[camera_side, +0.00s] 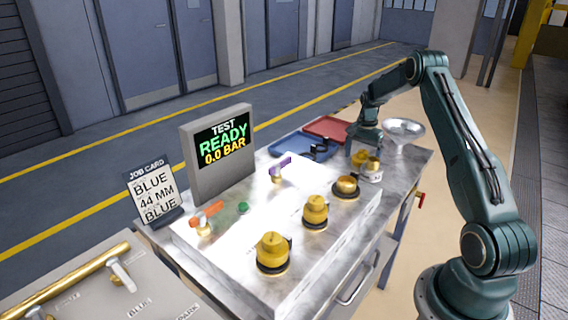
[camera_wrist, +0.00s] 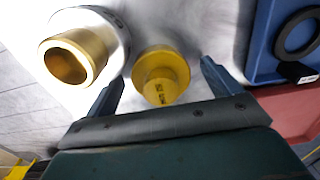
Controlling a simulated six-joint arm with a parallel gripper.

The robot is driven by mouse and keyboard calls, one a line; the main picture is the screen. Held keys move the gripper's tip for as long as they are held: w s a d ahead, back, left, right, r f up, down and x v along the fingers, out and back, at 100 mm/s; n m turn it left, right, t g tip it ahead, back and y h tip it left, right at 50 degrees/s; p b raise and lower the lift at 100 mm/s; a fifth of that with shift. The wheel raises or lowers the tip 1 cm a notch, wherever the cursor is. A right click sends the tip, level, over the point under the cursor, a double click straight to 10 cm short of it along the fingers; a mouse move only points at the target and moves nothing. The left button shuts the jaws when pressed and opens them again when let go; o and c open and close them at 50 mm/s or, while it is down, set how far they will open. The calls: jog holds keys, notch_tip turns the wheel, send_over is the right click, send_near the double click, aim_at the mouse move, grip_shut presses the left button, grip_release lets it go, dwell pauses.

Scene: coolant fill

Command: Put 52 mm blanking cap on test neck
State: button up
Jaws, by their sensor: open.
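A yellow cap (camera_side: 360,158) sits on the bench under my gripper, and it also shows in the wrist view (camera_wrist: 161,76). The marking on its side is too small to read surely. My gripper (camera_side: 362,150) is open, with its fingers on either side of the cap in the wrist view (camera_wrist: 163,80). An open brass neck on a pale round body (camera_side: 374,170) stands beside the cap; it shows at left in the wrist view (camera_wrist: 72,58). Another uncapped brass neck (camera_side: 345,185) stands on the bright panel with a dark ring around its base. I cannot tell which is the test neck.
Two yellow caps (camera_side: 316,211) (camera_side: 272,250) sit on the panel's other necks. Orange (camera_side: 207,214) and purple (camera_side: 281,166) levers stand up behind. A funnel (camera_side: 404,130), a blue tray (camera_side: 291,145) and a red tray (camera_side: 328,127) lie near my gripper. The display reads READY.

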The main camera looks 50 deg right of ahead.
aim_at(360, 153)
jog(key=c, duration=1.1)
jog(key=shift+o, duration=0.2)
jog(key=shift+r, duration=0.15)
notch_tip(360, 153, up, 20)
jog(key=shift+a, duration=0.1)
dwell(0.4)
jog(key=s+a+f+n, duration=0.1)
jog(key=s+a+n, duration=0.2)
jog(key=a, duration=1)
jog(key=s+a+f+n, duration=0.2)
jog(key=s+a+n, duration=0.1)
jog(key=a, duration=0.9)
jog(key=shift+s+a+f, duration=0.15)
jog(key=shift+s+a, duration=0.25)
jog(key=shift+s, duration=0.3)
